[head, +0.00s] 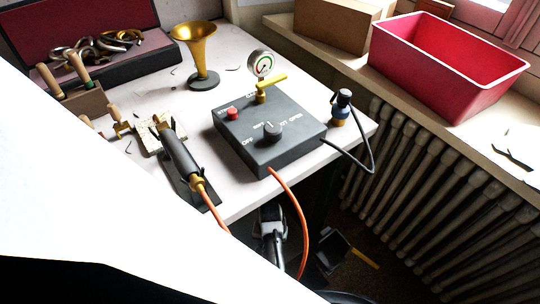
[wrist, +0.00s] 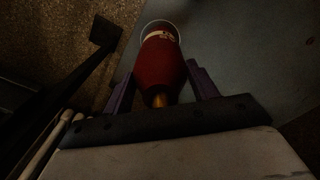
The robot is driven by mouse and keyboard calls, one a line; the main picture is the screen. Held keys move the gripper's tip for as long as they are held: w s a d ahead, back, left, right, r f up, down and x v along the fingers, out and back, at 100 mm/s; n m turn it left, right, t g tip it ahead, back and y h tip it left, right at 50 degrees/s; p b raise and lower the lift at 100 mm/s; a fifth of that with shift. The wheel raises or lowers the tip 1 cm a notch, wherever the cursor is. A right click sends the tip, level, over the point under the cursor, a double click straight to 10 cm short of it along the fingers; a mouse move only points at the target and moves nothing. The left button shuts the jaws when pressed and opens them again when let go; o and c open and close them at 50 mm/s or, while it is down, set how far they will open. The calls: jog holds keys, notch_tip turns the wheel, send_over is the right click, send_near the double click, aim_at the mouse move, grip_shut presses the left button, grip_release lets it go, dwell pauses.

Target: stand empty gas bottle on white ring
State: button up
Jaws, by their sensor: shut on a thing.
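In the wrist view, my gripper (wrist: 158,82) is shut on a red gas bottle (wrist: 160,65) with a pale label band and a brass-coloured neck nearest the camera. The bottle's far end points down toward a grey floor area. A thin white ring (wrist: 160,20) shows as an arc around that far end. The rest of the ring is hidden behind the bottle. I cannot tell whether the bottle's base touches the floor. In the head view, the bottle and the ring are not visible; the bench and my own body hide that area.
A grey control box (head: 268,132) with a gauge and a torch (head: 180,155) are on the white bench (head: 250,55). An orange hose (head: 303,235) hangs below its edge. A radiator (head: 430,190) stands at right. A dark flat-ended object (wrist: 103,30) lies left of the bottle.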

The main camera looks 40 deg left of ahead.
jog(key=o, duration=1.7)
notch_tip(320, 180, up, 12)
jog(key=shift+r+p, duration=0.1)
jog(key=shift+p, duration=0.55)
